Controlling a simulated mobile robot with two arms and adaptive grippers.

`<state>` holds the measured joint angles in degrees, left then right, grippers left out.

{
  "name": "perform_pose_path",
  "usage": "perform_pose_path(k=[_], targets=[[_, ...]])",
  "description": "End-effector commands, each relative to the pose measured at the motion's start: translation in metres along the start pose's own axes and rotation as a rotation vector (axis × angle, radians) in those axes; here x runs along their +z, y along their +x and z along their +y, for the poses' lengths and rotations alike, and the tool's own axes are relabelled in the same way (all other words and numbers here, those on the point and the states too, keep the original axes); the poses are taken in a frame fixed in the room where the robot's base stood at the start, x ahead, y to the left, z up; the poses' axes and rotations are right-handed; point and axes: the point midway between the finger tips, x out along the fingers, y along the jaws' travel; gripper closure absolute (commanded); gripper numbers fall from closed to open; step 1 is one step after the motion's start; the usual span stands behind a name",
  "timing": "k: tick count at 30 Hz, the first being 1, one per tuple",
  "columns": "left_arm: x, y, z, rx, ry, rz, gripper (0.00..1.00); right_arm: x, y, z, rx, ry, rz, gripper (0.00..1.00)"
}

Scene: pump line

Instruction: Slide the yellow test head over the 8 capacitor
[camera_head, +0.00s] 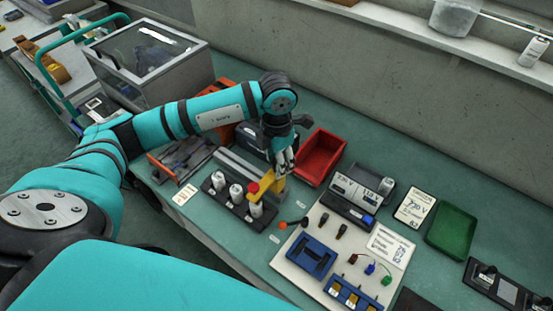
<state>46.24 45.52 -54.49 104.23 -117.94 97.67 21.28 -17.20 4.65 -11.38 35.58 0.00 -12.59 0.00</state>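The yellow test head (267,183) is at the right end of a dark rack (228,203) in the head view. The rack holds a row of pale capacitors, one at the left (217,181), one in the middle (236,193) and one at the right (256,209). The numbers on them are too small to read. A red part (252,187) shows beside the yellow head, above the right capacitor. My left gripper (281,171) comes down from above and its fingers look closed on the yellow head. Whether the head touches a capacitor I cannot tell. My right gripper is not in view.
A red bin (320,157) stands just right of my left gripper. A white board (300,262) with blue fixtures and small coloured parts lies in front right. A grey instrument (352,198) and a green tray (452,230) are further right. A glass-lidded box (150,60) stands behind left.

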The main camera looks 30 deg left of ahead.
Motion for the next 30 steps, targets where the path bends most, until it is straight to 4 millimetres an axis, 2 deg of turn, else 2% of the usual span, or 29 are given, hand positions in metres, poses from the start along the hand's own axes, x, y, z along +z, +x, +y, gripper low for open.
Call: perform_pose_path(k=[5, 8, 21, 25, 30], targets=[[0.0, -0.004, 0.001, 0.002, -0.001, 0.001, 0.57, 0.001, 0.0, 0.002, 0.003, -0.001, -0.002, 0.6], [0.001, -0.015, 0.001, 0.003, -0.002, -0.003, 0.57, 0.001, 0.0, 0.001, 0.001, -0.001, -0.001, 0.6], [0.001, -0.102, -0.001, 0.003, 0.001, -0.002, 0.57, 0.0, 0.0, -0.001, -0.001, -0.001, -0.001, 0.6], [0.001, -0.115, -0.001, 0.001, 0.0, -0.001, 0.57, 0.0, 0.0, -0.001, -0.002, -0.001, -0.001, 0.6], [0.001, -0.12, -0.001, 0.001, 0.001, 0.001, 0.57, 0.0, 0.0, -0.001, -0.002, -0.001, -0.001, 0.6]])
